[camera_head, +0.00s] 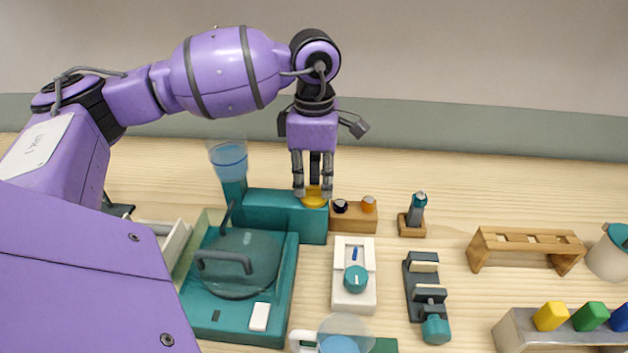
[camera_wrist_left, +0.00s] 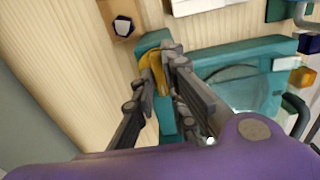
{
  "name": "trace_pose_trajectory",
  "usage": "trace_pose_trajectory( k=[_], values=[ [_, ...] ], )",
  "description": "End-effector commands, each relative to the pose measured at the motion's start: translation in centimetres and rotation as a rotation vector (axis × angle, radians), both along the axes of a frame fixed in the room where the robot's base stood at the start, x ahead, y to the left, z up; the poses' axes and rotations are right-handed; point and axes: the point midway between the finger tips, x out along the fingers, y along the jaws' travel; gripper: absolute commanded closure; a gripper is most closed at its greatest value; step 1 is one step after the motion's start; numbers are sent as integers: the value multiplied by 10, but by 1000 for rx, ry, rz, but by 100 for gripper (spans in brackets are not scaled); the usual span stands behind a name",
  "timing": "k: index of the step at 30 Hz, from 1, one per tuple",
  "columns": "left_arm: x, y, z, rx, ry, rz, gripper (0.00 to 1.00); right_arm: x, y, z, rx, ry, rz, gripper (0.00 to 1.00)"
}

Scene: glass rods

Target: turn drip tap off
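The drip tap's yellow handle (camera_head: 314,199) sits at the right end of a teal block (camera_head: 268,212), below a clear cup of blue liquid (camera_head: 229,160). My left gripper (camera_head: 313,190) points down over the handle, one finger on each side of it. In the left wrist view the yellow handle (camera_wrist_left: 154,64) fills the gap between the fingertips (camera_wrist_left: 161,62), which look closed on it. The fingers hide part of the handle. My right gripper is in neither view.
A wooden block with black and orange knobs (camera_head: 356,216) stands close right of the gripper. A teal tray with a clear round lid (camera_head: 240,263) lies in front. A white dial unit (camera_head: 353,303) stands front right. The wood behind the teal block is clear.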

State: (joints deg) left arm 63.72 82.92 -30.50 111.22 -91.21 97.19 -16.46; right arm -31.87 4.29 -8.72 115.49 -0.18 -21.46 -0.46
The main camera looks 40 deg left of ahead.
Motion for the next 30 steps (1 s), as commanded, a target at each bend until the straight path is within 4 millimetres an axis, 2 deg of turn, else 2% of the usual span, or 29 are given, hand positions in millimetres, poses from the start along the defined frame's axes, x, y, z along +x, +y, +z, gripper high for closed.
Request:
trace_pose_trajectory(
  k=[1, 3, 12, 16, 30],
  values=[
    [1, 0, 1, 1, -3, 0, 80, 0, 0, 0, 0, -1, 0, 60],
    [0, 0, 1, 0, -2, 1, 71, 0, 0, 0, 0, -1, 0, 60],
    [0, 0, 1, 0, 0, 2, 70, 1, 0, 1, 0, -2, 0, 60],
    [0, 0, 9, 1, -1, 2, 70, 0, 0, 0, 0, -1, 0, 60],
    [1, 0, 101, -1, -4, 2, 70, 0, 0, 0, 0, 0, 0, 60]
  ],
)
